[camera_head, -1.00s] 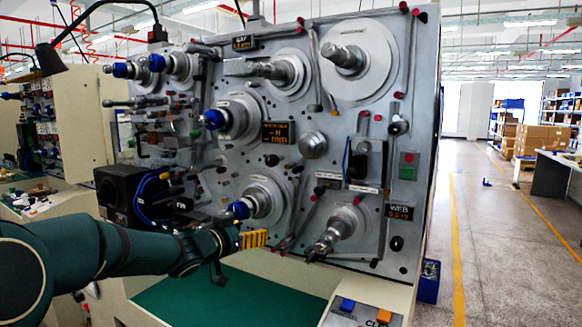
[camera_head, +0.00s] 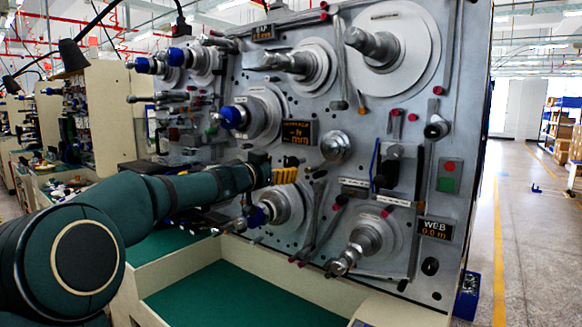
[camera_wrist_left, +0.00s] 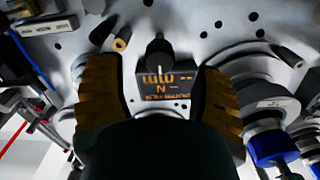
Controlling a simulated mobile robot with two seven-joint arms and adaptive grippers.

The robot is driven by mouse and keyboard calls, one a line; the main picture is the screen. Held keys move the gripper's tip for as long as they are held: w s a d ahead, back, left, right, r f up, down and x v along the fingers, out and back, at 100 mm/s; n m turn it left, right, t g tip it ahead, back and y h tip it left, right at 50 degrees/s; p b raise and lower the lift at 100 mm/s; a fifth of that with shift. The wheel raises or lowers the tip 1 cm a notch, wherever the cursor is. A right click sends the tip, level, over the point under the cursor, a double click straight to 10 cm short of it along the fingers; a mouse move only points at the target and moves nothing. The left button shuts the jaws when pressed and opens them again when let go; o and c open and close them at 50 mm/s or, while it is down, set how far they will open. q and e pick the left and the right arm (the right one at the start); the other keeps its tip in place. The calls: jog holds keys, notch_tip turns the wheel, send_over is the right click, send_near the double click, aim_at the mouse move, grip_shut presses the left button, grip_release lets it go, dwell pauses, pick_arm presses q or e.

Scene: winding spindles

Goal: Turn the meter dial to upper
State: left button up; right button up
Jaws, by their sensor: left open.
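A dark display (camera_head: 297,132) with orange characters sits mid-panel on the grey winding machine. My left gripper (camera_head: 285,175) has yellow fingers and is just below the knob in the head view. In the left wrist view the fingers (camera_wrist_left: 158,95) are open and apart, with the knob (camera_wrist_left: 158,55) and display (camera_wrist_left: 165,90) seen between them. The view is inverted there. No contact with the knob is visible. My right gripper is not in view.
A blue-tipped spindle (camera_head: 231,117) is left of the display, and another lower spindle (camera_head: 277,208) is beneath my gripper. A round metal knob (camera_head: 336,146) is to the right. A green-floored tray (camera_head: 235,295) lies below the panel.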

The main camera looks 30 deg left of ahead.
aim_at(287, 166)
pick_arm(q)
jog(key=shift+w+d, duration=0.2)
jog(key=shift+w, duration=2.4)
grip_shut()
